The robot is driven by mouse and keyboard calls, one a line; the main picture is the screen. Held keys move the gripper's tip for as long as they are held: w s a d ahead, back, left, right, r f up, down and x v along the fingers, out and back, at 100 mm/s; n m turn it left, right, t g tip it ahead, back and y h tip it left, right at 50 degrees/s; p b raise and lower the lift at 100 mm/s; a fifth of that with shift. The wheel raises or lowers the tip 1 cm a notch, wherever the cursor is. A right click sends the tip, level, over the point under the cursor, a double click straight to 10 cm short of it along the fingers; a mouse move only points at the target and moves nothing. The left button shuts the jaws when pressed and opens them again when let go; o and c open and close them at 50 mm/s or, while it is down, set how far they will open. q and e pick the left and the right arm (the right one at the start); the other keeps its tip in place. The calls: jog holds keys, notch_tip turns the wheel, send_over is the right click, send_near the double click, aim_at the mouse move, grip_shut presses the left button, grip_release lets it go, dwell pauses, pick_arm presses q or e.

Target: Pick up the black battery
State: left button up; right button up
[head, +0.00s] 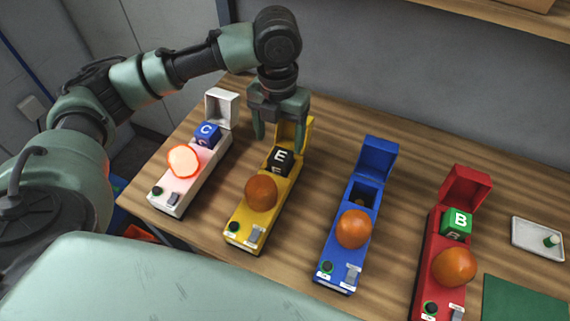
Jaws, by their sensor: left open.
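The black battery (281,159) is a cube marked with a white "E". It sits in the slot of the yellow device (243,225), behind that device's orange-brown dome. My left gripper (279,140) is open, points down and hangs above the back of the yellow device, near the black battery. Its fingers are spread and nothing shows between them but the device behind. I cannot tell the exact height of the fingertips over the battery. My right gripper is not in view.
The white device (165,201) at left holds a blue "C" cube (207,133), and its dome glows. The blue device's (336,270) slot looks empty. The red device (427,285) holds a green "B" cube (457,223). A white tray (530,247) with a small green-topped item lies at right.

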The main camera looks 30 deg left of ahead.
aim_at(281, 155)
pick_arm(q)
jog(key=f, duration=0.3)
jog(key=shift+w, duration=0.4)
jog(key=shift+s+f+p, duration=0.2)
jog(key=shift+f+p, duration=0.05)
jog(key=shift+p, duration=0.15)
notch_tip(281, 155, down, 5)
jog(key=shift+w+r+p, duration=0.1)
jog(key=shift+p, duration=0.5)
grip_shut()
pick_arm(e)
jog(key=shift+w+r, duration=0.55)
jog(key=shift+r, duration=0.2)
